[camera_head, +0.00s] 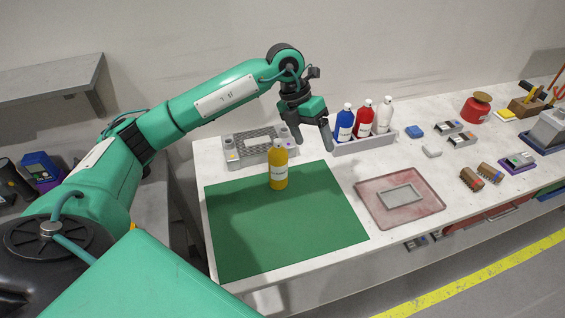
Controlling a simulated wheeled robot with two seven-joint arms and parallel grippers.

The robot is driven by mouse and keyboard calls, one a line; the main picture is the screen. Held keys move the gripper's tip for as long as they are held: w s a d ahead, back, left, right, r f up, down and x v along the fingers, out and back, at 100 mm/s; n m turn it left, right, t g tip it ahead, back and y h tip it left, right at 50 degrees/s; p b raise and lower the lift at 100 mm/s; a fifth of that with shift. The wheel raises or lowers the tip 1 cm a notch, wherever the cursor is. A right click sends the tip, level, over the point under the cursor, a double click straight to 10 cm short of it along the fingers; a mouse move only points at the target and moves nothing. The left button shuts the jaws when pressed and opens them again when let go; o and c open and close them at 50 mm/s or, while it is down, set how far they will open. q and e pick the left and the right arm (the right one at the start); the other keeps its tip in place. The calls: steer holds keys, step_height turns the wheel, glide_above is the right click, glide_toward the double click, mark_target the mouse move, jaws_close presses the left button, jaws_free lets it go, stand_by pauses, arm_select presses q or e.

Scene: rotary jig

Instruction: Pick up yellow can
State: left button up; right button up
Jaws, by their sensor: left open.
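A yellow can (278,168), bottle-shaped with a narrow neck and a pale label, stands upright on the far part of the green mat (290,225). My left gripper (314,146) hangs above the table to the right of the yellow can, its fingers pointing down. The gripper is open with nothing between its fingers, and it looks apart from the can. My right gripper does not show.
A grey tray (366,146) holds blue, red and white bottles right of the gripper. A grey fixture (245,146) stands behind the can. A reddish tray (399,213) lies right of the mat. The mat's front is clear.

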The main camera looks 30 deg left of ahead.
mark_target(278, 140)
arm_select(q)
steer(key=a+y, duration=0.1)
steer(key=a, duration=0.2)
steer(key=w+a+r+n+y, duration=0.1)
steer(key=a+y, duration=0.1)
steer(key=a, duration=0.2)
steer(key=a+r+n+y, duration=0.1)
steer(key=a, duration=0.3)
steer(key=shift+w+r, duration=0.25)
step_height(278, 140, down, 8)
steer(key=shift+d+r+p, duration=0.1)
steer(key=shift+r+p, duration=0.15)
steer(key=shift+p, duration=0.9)
steer(key=shift+f+p, duration=0.55)
steer(key=shift+p, duration=0.1)
step_height(278, 140, down, 3)
steer(key=shift+w+f+p, duration=0.1)
steer(key=shift+f+p, duration=0.1)
steer(key=shift+p, duration=0.6)
steer(key=shift+f, duration=0.4)
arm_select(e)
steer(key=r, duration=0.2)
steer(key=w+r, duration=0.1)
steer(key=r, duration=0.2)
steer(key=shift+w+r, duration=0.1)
arm_select(q)
steer(key=shift+c, duration=0.5)
steer(key=c, duration=1.6)
